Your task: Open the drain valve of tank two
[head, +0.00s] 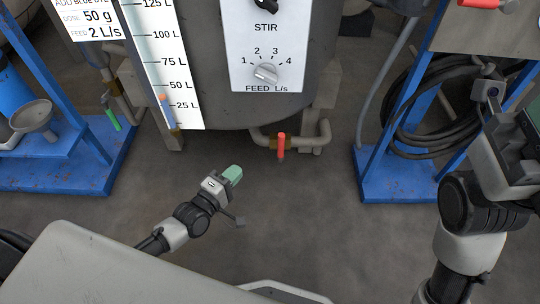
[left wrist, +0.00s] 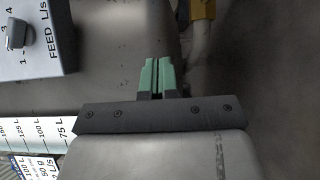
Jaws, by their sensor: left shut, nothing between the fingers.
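The drain valve's red handle (head: 281,147) hangs straight down, across the horizontal grey pipe (head: 308,141) under the tank (head: 215,112). No tank number shows. My left gripper (head: 233,174) is below and left of the handle, apart from it, with its green fingers together and empty. The left wrist view shows the shut fingers (left wrist: 157,78) before the tank wall, with a brass fitting (left wrist: 203,9) and pipe (left wrist: 199,45) at the top right. My right gripper (head: 528,118) is at the right edge, partly cut off, and its opening cannot be made out.
A level scale (head: 166,62) and a feed dial panel (head: 264,55) are on the tank's front. Blue stands (head: 75,160) and (head: 400,178) flank it, the right one carrying a coiled black hose (head: 405,118). Floor below the valve is clear.

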